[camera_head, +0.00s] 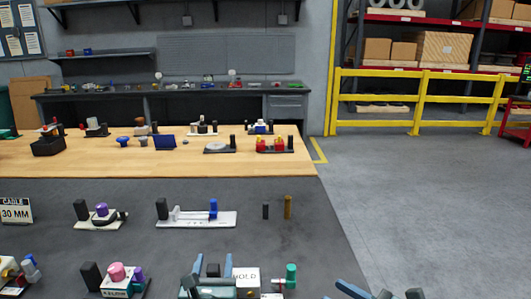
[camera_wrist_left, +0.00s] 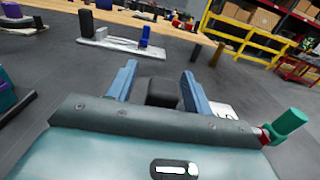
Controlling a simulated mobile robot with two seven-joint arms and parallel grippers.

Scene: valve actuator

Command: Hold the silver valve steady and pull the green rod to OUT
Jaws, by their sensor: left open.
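The silver valve (camera_head: 246,279) is a pale block marked HOLD, low in the head view. Part of it shows in the left wrist view (camera_wrist_left: 224,110), right of my fingers. The green rod (camera_head: 291,274) has an upright green handle just right of the block; it also shows in the left wrist view (camera_wrist_left: 285,127), with a red part at its foot. My left gripper (camera_head: 214,266) is open just left of the HOLD block. A dark post (camera_wrist_left: 163,93) shows between its blue fingers; I cannot tell whether they touch it. My right gripper (camera_head: 368,291) is partly cut off at the lower right, apart from the rod.
Behind stands a fixture with a blue handle (camera_head: 213,209). A pink-knobbed fixture (camera_head: 117,274) stands left. A black peg (camera_head: 265,210) and a brown peg (camera_head: 288,207) stand on the dark table (camera_head: 300,240). The table between the pegs and the rod is clear.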

